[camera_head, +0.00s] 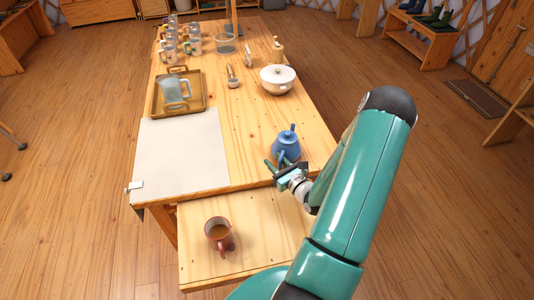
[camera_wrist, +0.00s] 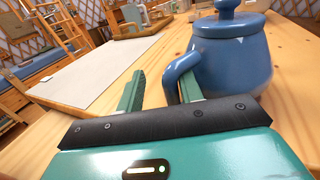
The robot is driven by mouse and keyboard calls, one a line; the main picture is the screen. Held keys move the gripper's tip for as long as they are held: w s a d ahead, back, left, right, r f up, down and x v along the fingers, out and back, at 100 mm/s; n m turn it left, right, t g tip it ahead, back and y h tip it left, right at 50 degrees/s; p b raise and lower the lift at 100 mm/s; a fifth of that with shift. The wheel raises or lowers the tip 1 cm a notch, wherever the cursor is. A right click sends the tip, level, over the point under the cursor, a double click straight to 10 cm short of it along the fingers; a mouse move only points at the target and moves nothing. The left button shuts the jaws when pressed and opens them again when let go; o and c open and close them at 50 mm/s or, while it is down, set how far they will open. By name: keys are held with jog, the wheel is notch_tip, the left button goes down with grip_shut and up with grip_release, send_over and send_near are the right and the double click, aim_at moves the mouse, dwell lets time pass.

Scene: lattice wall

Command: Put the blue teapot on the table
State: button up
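The blue teapot (camera_head: 287,143) stands upright near the front right corner of the wooden table (camera_head: 250,150), and its base appears to rest on the top. It fills the upper right of the wrist view (camera_wrist: 236,60), lid on, with its handle (camera_wrist: 171,78) towards me. My gripper (camera_head: 279,169) is at the handle's side of the teapot. In the wrist view my gripper (camera_wrist: 158,82) is open, with a clear gap between its fingers. The right finger appears inside the handle loop, and the left finger is outside it. The handle is not clamped.
A reddish mug (camera_head: 219,234) stands on a lower wooden surface (camera_head: 262,222) at the table's front. The middle is clear.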

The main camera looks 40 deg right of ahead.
jog(key=s, duration=0.4)
jog(key=shift+s+a, duration=0.15)
jog(key=shift+a, duration=0.1)
jog(key=o, duration=1.4)
jog(key=s+a, duration=0.1)
jog(key=s, duration=1.2)
jog(key=shift+s+a, duration=0.25)
jog(key=shift+s, duration=0.15)
jog(key=shift+r, duration=0.1)
grip_shut()
